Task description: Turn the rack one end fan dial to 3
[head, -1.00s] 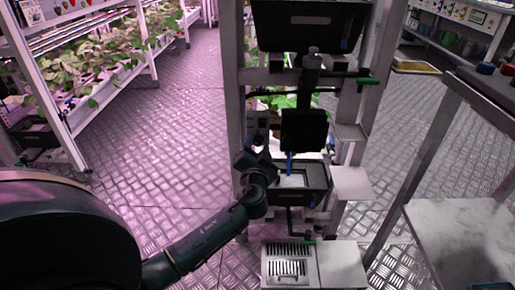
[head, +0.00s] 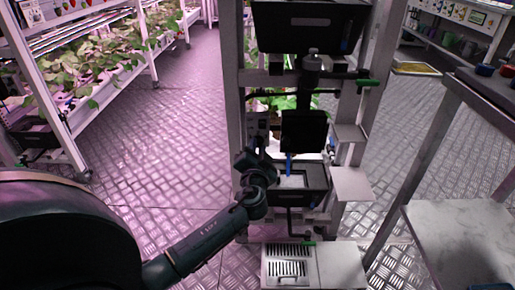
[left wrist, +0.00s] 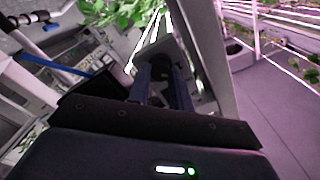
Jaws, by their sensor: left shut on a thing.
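The rack one end (head: 240,95) stands ahead with a small grey control box (head: 257,122) on its left post. My left gripper (head: 262,148) is at the lower part of this box, with its arm coming in from the lower left. In the left wrist view its two fingers (left wrist: 164,88) close around a dark knob, the fan dial (left wrist: 164,72). The fingers and wrist hide most of the dial, and its number marks cannot be read. My right gripper is in neither view.
Black bins (head: 305,25), a dark screen-like panel (head: 304,130) and a black tray (head: 300,190) fill the rack to the right. A grated box (head: 288,265) sits low in front. A marble-topped table (head: 455,235) stands at right. The left aisle floor is clear.

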